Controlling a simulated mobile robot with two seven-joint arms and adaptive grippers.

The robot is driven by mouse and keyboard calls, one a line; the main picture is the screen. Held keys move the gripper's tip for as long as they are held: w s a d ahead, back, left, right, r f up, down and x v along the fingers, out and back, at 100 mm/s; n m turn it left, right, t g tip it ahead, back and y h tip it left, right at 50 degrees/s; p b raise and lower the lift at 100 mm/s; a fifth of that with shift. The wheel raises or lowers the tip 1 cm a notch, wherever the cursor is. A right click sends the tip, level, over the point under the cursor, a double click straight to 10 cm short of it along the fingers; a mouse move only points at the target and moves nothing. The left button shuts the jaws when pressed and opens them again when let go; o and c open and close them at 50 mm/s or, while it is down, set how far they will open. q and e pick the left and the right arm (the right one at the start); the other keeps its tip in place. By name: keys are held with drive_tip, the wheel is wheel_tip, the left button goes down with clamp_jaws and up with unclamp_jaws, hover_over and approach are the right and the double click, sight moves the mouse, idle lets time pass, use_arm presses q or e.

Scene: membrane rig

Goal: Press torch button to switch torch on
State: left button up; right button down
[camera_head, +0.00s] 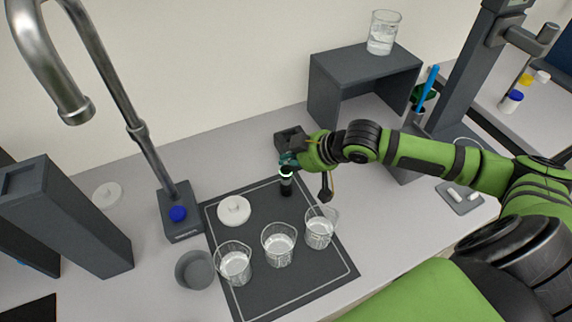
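The torch (286,187) looks like a small dark upright cylinder at the back edge of the dark mat, with a pale greenish ring near its top. My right gripper (289,160) is directly behind and above it in the picture, at the end of the green arm from the right. The gripper is small and partly blocked, so I cannot tell whether its fingers are open or shut, or whether they touch the torch. The torch button cannot be made out. My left gripper is not in view.
The dark mat (212,226) holds a white round lid (234,210) and three beakers of clear liquid, including the middle one (279,246). A grey cup (194,270) and a tap base (181,232) stand left. A dark shelf (335,69) with a beaker (383,34) stands behind.

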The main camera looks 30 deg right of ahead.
sight(288, 171)
drive_tip(key=shift+r+p, duration=1.7)
drive_tip(key=shift+p, duration=0.05)
wheel_tip(288, 171, up, 3)
drive_tip(key=shift+f+p, duration=0.15)
drive_tip(key=shift+p, duration=0.55)
